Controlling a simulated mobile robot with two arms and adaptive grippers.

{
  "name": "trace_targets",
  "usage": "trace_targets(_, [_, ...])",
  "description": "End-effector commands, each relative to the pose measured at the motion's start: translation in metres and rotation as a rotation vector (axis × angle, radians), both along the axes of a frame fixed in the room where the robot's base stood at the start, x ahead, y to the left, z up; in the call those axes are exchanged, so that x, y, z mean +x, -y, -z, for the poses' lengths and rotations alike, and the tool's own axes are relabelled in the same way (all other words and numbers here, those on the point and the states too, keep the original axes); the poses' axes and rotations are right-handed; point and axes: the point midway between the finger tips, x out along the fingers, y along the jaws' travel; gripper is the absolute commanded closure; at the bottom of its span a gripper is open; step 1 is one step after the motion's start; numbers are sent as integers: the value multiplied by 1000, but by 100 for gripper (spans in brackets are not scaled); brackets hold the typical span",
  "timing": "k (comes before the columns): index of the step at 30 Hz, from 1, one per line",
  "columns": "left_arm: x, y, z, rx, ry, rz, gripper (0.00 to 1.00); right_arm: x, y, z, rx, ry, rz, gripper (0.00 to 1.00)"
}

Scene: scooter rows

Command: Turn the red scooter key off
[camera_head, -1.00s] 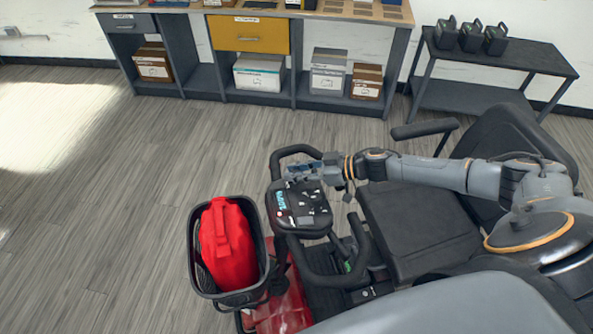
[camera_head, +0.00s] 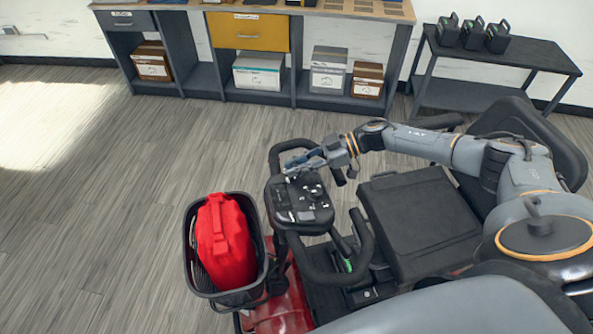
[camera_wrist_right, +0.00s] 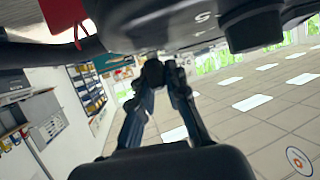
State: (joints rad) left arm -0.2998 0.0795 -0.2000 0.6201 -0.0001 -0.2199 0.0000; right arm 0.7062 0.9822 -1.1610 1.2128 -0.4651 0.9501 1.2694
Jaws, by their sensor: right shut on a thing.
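The red scooter (camera_head: 283,310) stands at the lower middle of the head view, with its dark control console (camera_head: 301,203) between the looped handlebars. The console display shows no cyan glow. My right gripper (camera_head: 290,167) is at the far edge of the console. In the right wrist view its two fingers (camera_wrist_right: 165,75) close on a small dark piece (camera_wrist_right: 153,72), which looks like the key, just under the console. The key itself is hidden in the head view, and its turn angle cannot be read. My left gripper is not in view.
A black basket (camera_head: 188,262) holding a red bag (camera_head: 225,245) hangs at the scooter's front. The black seat (camera_head: 420,220) lies under my right arm. A workbench (camera_head: 205,80) and a dark side table (camera_head: 480,62) with several black devices stand behind. The floor at left is clear.

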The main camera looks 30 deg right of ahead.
Motion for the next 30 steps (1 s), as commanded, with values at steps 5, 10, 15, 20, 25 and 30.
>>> trace_targets(5, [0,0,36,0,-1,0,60,3,0,7,-6,33,-162,100])
trace_targets(10, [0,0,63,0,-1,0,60,2,0,7,-12,54,-312,100])
trace_targets(15, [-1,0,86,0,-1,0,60,1,0,6,-16,73,-438,100])
trace_targets(20, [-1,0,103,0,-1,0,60,0,0,5,-20,85,-529,100])
trace_targets(25, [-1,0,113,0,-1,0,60,-1,0,3,-21,95,-590,100])
trace_targets(30, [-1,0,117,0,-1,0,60,-1,-1,1,-22,97,-621,100])
